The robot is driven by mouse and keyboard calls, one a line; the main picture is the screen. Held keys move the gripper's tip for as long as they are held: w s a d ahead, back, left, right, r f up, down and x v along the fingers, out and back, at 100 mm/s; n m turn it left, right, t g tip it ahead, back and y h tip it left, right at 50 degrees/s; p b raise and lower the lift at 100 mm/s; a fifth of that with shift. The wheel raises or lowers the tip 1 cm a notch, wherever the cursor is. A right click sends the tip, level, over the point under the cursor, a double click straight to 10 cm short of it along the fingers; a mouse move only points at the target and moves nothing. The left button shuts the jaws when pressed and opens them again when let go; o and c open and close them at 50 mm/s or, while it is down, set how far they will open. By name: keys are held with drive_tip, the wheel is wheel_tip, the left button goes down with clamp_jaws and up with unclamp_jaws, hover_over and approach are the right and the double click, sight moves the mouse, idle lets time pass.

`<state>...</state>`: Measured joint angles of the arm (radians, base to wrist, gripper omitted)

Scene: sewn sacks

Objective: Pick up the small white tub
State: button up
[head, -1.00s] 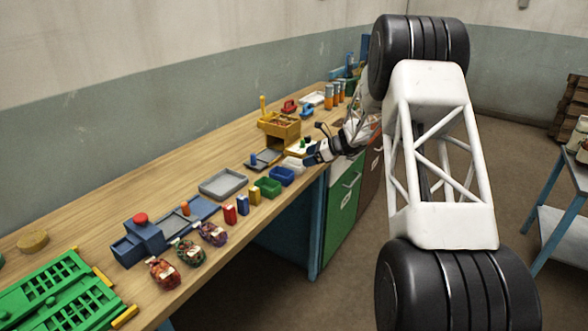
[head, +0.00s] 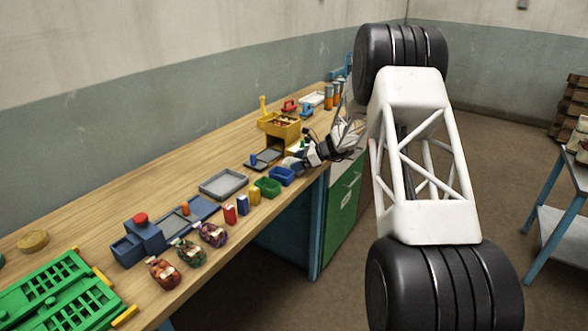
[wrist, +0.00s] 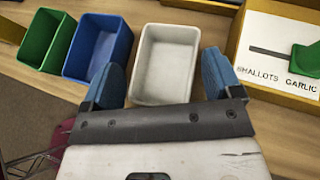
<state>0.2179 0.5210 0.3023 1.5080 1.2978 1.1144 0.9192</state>
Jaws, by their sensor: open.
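The small white tub (wrist: 165,65) stands open and empty on the wooden bench in the wrist view, at the end of a row of tubs. My gripper (wrist: 166,78) is open, with a blue finger at each side of the tub's near part and nothing held between them. Whether either finger touches the tub cannot be told. In the head view my gripper (head: 292,163) is at the bench's front edge and hides most or all of the white tub.
A blue tub (wrist: 98,48) stands close left of the white one, with a green tub (wrist: 45,40) beyond it. A yellow box (head: 282,126) stands farther back.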

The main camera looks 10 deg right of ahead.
drive_tip(key=shift+a+f, duration=0.1)
drive_tip(key=shift+a, duration=0.05)
idle(0.4)
drive_tip(key=c, duration=0.8)
drive_tip(key=shift+r, duration=5.05)
